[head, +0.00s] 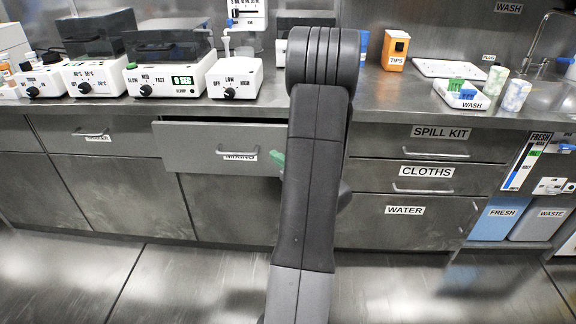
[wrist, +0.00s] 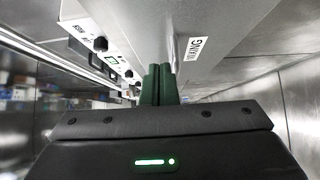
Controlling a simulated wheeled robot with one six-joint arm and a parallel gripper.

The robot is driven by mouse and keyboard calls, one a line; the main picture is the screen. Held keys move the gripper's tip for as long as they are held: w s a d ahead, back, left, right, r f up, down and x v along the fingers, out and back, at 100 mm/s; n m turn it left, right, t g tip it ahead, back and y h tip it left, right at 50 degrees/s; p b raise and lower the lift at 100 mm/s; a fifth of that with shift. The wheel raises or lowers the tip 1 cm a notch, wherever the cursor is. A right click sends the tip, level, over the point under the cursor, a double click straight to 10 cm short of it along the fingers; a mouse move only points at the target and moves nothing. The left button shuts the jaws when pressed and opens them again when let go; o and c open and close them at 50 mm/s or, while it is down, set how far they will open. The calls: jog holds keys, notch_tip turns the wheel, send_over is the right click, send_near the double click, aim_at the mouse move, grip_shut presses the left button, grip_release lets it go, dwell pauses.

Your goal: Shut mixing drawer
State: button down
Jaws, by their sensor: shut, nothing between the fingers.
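The mixing drawer (head: 200,147) is under the worktop, left of my arm in the head view. Its grey front stands out from the cabinet, so it is partly open. Its MIXING label shows beside the handle, and my arm hides its right end. In the wrist view the drawer front (wrist: 235,35) fills the upper middle, with the label at its right. My gripper (wrist: 159,84) has its green fingers together and empty, close to the drawer front; I cannot tell whether they touch it. In the head view the gripper (head: 277,158) shows as a green tip near the label.
Other drawers, including SPILL KIT (head: 420,147) and CLOTHS (head: 422,178), look closed. Several devices with dials stand on the worktop (head: 110,108) above. The floor (head: 150,280) before the cabinets is clear.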

aim_at(266, 141)
jog(key=w, duration=0.2)
jog(key=w+a, duration=0.1)
jog(key=w, duration=0.1)
jog(key=shift+w+a, duration=0.2)
jog(key=shift+w, duration=0.65)
jog(key=w+b, duration=0.1)
jog(key=w, duration=0.3)
jog(key=w+b, duration=0.2)
jog(key=w, duration=0.1)
jog(key=shift+w+d+f, duration=0.15)
jog(key=shift+w, duration=0.25)
jog(key=shift+w+d+r, duration=0.1)
jog(key=shift+w+r, duration=0.25)
jog(key=shift+w, duration=0.1)
